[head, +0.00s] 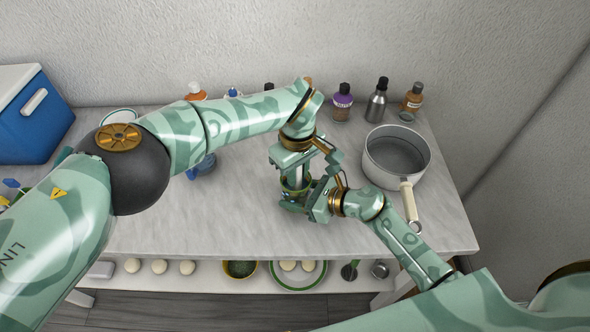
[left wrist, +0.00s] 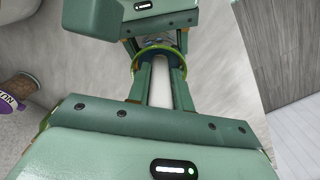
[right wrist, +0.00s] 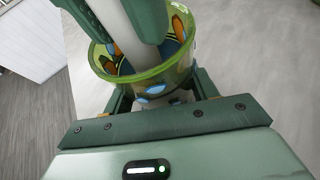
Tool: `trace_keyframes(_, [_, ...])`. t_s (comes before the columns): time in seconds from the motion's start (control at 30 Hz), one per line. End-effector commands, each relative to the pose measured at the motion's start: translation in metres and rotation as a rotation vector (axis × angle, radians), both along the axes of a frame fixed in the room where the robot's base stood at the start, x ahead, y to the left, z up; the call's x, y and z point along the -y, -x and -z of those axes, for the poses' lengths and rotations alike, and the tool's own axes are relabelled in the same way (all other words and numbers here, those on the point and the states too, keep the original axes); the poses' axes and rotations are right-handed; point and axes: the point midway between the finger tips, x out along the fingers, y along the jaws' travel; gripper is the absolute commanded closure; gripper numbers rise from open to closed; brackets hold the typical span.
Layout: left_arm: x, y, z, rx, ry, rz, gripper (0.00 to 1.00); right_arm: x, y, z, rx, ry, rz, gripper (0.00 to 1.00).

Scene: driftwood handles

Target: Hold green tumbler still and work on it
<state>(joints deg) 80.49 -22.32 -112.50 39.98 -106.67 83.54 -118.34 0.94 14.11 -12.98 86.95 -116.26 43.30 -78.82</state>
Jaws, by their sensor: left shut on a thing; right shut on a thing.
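The green tumbler (head: 291,184) stands on the grey table; in the right wrist view its clear patterned wall (right wrist: 155,91) and green rim show. My right gripper (head: 306,200) is shut on the tumbler from the side, low on its wall. My left gripper (head: 296,172) points down from above and is shut on a white rod (left wrist: 160,85). In the right wrist view the rod (right wrist: 122,32) and the left fingers reach into the tumbler's mouth. The rod's lower end is hidden inside the tumbler.
A white saucepan (head: 385,165) stands right of my grippers, its handle toward the front edge. Several bottles, one purple-labelled (head: 342,102), line the back. A blue cooler (head: 32,115) is at the far left. A lower shelf holds a green-rimmed plate (head: 318,280).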

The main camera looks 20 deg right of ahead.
Motion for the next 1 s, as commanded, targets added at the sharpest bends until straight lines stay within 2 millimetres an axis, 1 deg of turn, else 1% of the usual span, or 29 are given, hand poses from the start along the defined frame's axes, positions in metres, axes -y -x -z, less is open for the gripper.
trace_keyframes(0.17, [0.003, -0.004, 0.001, -0.002, 0.003, -0.001, 1.0, 0.0, 0.001, 0.001, -0.004, -0.001, -0.001, 0.71])
trace_keyframes(0.4, [-0.001, -0.009, 0.0, 0.002, -0.001, 0.001, 1.0, 0.0, 0.001, 0.001, -0.004, -0.001, -0.001, 0.71])
trace_keyframes(0.67, [-0.007, -0.005, 0.0, 0.001, -0.001, 0.001, 1.0, 0.0, 0.001, 0.001, -0.004, -0.001, 0.0, 0.71])
trace_keyframes(1.0, [-0.001, 0.0, 0.0, 0.001, 0.0, 0.0, 1.0, 0.0, 0.001, 0.001, -0.004, -0.001, -0.001, 0.71])
